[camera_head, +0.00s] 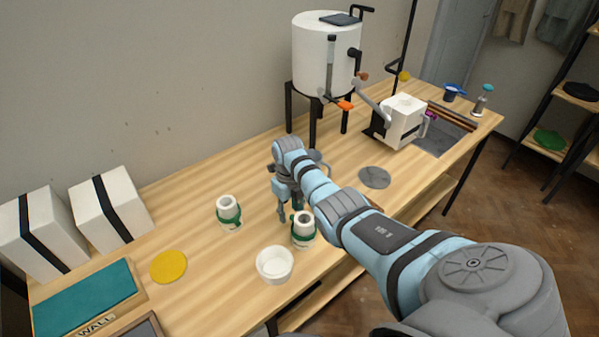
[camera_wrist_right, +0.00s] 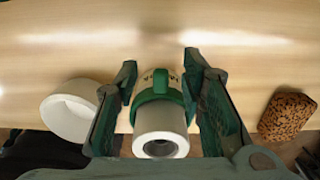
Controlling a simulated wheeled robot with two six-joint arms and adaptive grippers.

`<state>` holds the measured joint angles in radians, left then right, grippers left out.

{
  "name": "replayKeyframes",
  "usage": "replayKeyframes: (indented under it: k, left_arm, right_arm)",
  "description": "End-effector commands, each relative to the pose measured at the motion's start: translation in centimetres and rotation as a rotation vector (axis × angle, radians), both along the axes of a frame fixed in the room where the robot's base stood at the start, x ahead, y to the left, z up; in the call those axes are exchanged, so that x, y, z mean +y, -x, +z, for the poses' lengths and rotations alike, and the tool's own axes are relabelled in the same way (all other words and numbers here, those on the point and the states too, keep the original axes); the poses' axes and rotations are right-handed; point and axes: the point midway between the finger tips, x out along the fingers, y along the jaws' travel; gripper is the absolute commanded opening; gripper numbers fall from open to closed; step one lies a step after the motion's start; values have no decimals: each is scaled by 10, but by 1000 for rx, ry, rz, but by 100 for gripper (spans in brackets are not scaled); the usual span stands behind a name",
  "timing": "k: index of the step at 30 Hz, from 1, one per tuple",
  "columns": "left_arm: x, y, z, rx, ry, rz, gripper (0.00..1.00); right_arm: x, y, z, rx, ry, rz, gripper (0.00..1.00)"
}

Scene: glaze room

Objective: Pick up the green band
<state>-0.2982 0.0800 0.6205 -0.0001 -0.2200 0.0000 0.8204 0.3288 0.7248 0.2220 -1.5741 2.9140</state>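A white bottle-like piece with a green band (camera_head: 302,242) around it stands on the wooden table, partly behind my right arm. The green band also shows in the right wrist view (camera_wrist_right: 159,105). My right gripper (camera_head: 290,211) is low beside this piece. In the right wrist view its fingers (camera_wrist_right: 158,68) are spread, one on each side of the banded piece; I cannot tell whether they touch it. A second similar white piece with a green band (camera_head: 230,213) stands to the left. My left gripper is not in view.
A white bowl (camera_head: 274,265) stands close to the banded piece. A brown speckled lump (camera_wrist_right: 287,116) lies on the other side. A yellow disc (camera_head: 169,267), teal board (camera_head: 85,299) and white boxes (camera_head: 112,208) are left. A white tank (camera_head: 325,60) stands behind.

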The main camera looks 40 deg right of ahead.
Motion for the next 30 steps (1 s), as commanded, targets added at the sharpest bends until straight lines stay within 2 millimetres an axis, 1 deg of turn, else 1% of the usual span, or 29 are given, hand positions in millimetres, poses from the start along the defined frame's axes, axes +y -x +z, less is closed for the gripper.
replayKeyframes:
  k: [1, 7, 8, 12, 14, 15, 25, 28, 30]
  left_arm:
    - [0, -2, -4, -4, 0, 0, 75]
    - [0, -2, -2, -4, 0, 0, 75]
    - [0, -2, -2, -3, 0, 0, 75]
    - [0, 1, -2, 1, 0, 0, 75]
    - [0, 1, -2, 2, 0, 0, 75]
    - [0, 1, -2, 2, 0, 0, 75]
    - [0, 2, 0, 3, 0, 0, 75]
    - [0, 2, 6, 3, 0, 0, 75]
    - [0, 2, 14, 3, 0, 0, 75]
  right_arm:
    - [0, 0, -7, -1, 0, 0, 37]
    - [0, 0, -6, -2, 1, 0, 37]
    - [0, 0, -6, -2, 1, 0, 33]
    - [0, 0, -5, -2, 1, 0, 11]
    - [0, 0, -5, -2, 1, 0, 1]
    - [0, 0, -5, -2, 1, 0, 0]
    - [0, 0, -4, -2, 0, 0, 0]
    - [0, 0, 2, -2, 0, 0, 0]
    - [0, 0, 10, -1, 0, 0, 0]
